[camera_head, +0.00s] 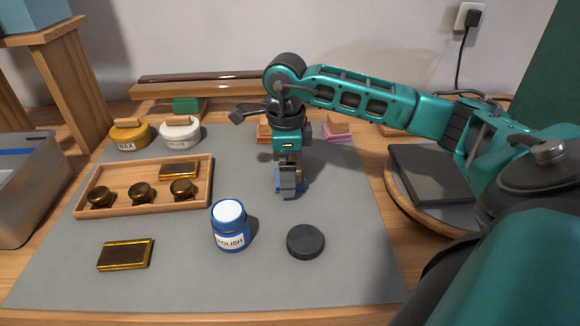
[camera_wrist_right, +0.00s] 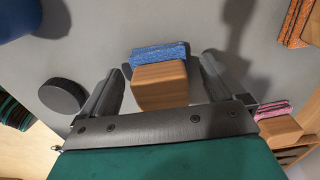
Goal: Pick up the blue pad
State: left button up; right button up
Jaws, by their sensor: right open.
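The blue pad (camera_head: 303,181) has a blue scrubbing face and a wooden block handle. In the head view it is mostly hidden behind my right gripper (camera_head: 288,188), which points down at the mat. In the right wrist view the blue pad (camera_wrist_right: 160,54) shows with its wooden handle (camera_wrist_right: 160,85) between the two fingers of my right gripper (camera_wrist_right: 162,70). The fingers are open, with a gap on each side of the handle. My left gripper is not in view.
The grey mat (camera_head: 180,285) bears a blue polish jar (camera_head: 231,228), a black disc (camera_head: 306,241), a brass hinge (camera_head: 125,254) and a wooden tray (camera_head: 140,203) with knobs. A pink pad (camera_head: 338,132) and an orange pad (camera_head: 264,132) lie behind my right gripper.

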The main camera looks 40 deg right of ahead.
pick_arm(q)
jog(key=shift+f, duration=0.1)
pick_arm(e)
jog(key=shift+f, duration=0.2)
jog(key=c, duration=0.6)
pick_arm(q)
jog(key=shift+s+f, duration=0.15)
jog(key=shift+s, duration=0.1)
pick_arm(e)
jog(key=c, duration=0.5)
jog(key=shift+r, duration=0.1)
jog(key=shift+c, duration=0.2)
pick_arm(q)
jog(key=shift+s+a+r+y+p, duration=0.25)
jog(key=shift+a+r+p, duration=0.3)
jog(key=shift+p, duration=0.8)
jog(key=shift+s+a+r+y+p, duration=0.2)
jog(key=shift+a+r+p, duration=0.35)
jog(key=shift+p, duration=0.8)
pick_arm(e)
notch_tip(320, 180, up, 20)
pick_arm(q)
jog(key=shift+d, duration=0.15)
pick_arm(e)
jog(key=o, duration=0.5)
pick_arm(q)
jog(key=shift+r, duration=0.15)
pick_arm(e)
jog(key=c, duration=0.4)
